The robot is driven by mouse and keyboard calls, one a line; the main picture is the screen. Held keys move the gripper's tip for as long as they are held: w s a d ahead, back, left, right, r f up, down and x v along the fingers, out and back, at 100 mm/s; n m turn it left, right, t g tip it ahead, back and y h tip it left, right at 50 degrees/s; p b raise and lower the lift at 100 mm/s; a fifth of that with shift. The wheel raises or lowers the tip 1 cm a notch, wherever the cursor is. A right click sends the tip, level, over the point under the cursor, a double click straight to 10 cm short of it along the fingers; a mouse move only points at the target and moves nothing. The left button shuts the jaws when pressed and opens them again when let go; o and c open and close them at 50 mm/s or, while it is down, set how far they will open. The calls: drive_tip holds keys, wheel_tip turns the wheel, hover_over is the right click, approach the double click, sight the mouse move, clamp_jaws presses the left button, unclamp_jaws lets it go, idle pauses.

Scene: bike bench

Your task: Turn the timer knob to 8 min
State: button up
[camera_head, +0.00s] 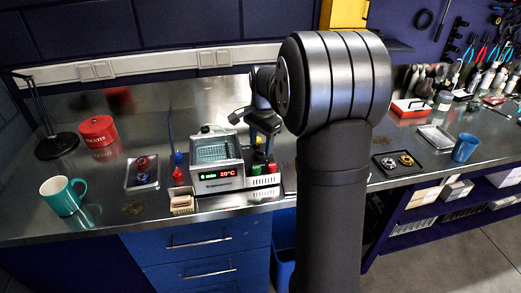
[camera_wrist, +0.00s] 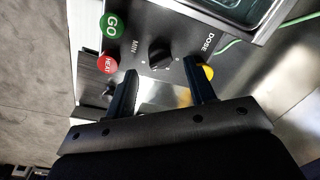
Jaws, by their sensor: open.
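The timer knob (camera_wrist: 159,54) is a small black dial marked MIN on a dark panel, with tick marks around it, in the wrist view. My gripper (camera_wrist: 162,68) is open, with one dark finger on each side just below the knob in the picture. I see no clear contact with it. In the head view my gripper (camera_head: 262,142) is above the control panel at the device's right side and hides the knob. The device (camera_head: 217,180) has a lit display (camera_head: 217,174) with a green minutes figure, too small to read surely, and a red 20°C.
Close around the knob are a green GO button (camera_wrist: 112,24), a red HEAT button (camera_wrist: 107,65) and a yellow button (camera_wrist: 207,73) by the DOSE label. A small box (camera_head: 182,202), a tray (camera_head: 131,184) and a teal mug (camera_head: 63,196) stand to the left on the bench.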

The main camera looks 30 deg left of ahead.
drive_tip(key=shift+a+f, duration=0.1)
drive_tip(key=shift+f, duration=1.5)
drive_tip(key=c, duration=0.9)
drive_tip(key=shift+n, duration=0.5)
drive_tip(key=shift+c, duration=0.2)
drive_tip(key=o, duration=0.9)
drive_tip(key=shift+o, duration=0.2)
wheel_tip(320, 180, up, 17)
drive_tip(key=d, duration=0.1)
drive_tip(key=shift+r, duration=0.2)
